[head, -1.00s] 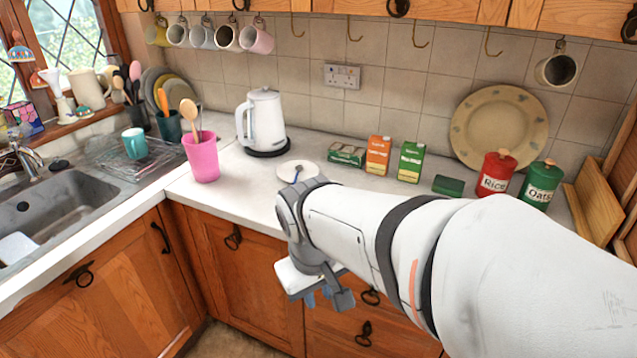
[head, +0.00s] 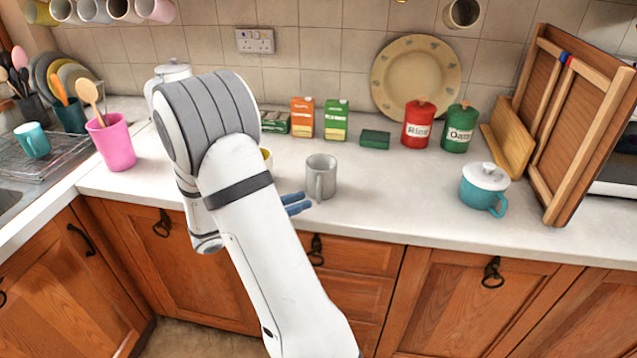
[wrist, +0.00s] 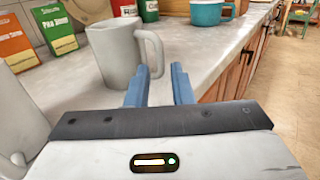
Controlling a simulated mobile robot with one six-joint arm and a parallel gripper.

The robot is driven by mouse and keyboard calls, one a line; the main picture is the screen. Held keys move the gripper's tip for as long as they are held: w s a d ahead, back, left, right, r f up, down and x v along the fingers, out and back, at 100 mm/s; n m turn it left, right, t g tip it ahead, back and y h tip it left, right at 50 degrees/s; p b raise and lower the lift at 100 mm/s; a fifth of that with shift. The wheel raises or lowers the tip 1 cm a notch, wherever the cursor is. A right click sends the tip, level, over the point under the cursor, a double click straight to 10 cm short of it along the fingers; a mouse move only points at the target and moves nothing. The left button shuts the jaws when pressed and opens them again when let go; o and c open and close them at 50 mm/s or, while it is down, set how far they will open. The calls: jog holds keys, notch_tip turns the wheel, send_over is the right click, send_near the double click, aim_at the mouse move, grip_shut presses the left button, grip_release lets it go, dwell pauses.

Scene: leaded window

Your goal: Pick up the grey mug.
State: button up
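The grey mug (head: 321,176) stands upright on the white worktop, its handle towards the front edge. In the wrist view the mug (wrist: 115,57) is just left of my fingers, its handle pointing right. My gripper (head: 297,203) is low at the worktop's front edge, just left of the mug in the head view. In the wrist view my gripper (wrist: 160,78) has its two blue fingers apart with nothing between them. The left fingertip overlaps the lower handle in the picture; I cannot tell if they touch.
A pale mug with a yellow inside (head: 267,155) is mostly hidden behind my arm. Cartons (head: 336,120), red (head: 418,126) and green (head: 460,129) canisters stand behind. A teal lidded pot (head: 484,187) is at the right. The worktop between it and the grey mug is clear.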

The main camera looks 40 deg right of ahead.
aim_at(320, 182)
jog(key=d, duration=0.2)
jog(key=s+d, duration=0.1)
jog(key=d, duration=0.4)
jog(key=shift+s+d+p, duration=0.15)
jog(key=shift+d+p, duration=0.1)
jog(key=shift+p, duration=0.1)
jog(key=shift+c, duration=0.5)
grip_shut()
